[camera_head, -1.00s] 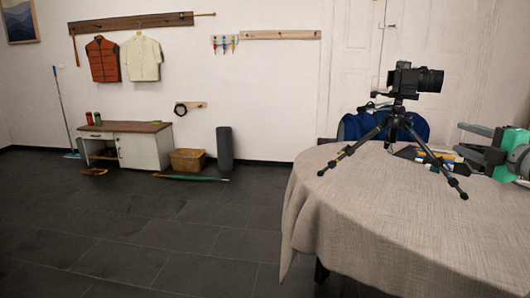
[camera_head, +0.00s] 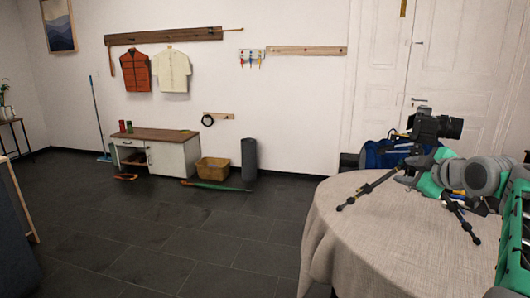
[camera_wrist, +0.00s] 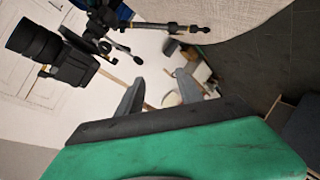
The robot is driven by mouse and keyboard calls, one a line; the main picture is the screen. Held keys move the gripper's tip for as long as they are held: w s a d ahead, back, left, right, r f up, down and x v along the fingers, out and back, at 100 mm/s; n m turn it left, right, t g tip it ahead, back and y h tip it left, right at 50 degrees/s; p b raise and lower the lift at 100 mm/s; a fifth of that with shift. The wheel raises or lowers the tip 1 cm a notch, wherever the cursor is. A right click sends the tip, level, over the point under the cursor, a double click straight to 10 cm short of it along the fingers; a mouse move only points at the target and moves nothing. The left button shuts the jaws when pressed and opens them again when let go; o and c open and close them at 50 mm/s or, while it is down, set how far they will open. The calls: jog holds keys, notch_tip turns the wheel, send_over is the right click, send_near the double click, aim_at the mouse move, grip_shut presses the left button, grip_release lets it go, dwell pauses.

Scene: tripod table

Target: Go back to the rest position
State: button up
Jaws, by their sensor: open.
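My gripper (camera_head: 408,171) is at the right in the head view, with its green and grey wrist and arm behind it. It points left over the table and overlaps the tripod's legs in the picture. In the wrist view its two grey fingers (camera_wrist: 158,92) stand apart with nothing held between them. A black camera (camera_head: 437,126) with a long lens sits on a black tripod (camera_head: 368,190) on the round table. The camera also shows in the wrist view (camera_wrist: 70,66), left of the fingers. My gripper hides part of the tripod. I cannot tell whether they touch.
The round table (camera_head: 345,235) has a beige cloth. A blue bag (camera_head: 376,154) is behind it. A low cabinet (camera_head: 172,155), a yellow basket (camera_head: 212,170) and a dark roll (camera_head: 249,160) stand along the back wall. The dark tiled floor (camera_head: 170,230) left of the table is open.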

jog(key=s+a+r+m+g+p, duration=0.1)
jog(key=s+a+m+g+p, duration=0.25)
jog(key=a+p, duration=0.4)
jog(key=s+a+r+m+g+p, duration=0.15)
jog(key=s+a+p, duration=0.35)
jog(key=a, duration=0.5)
jog(key=s+a+f+m+g+p, duration=0.2)
jog(key=s+a+f+m+p, duration=0.1)
jog(key=s, duration=0.6)
jog(key=s+a+f+m+g+p, duration=0.3)
jog(key=s+a+p, duration=0.2)
jog(key=s, duration=0.4)
jog(key=shift+s+h+p, duration=0.35)
jog(key=shift+h+p, duration=0.05)
jog(key=shift+p, duration=0.2)
jog(key=shift+r, duration=0.1)
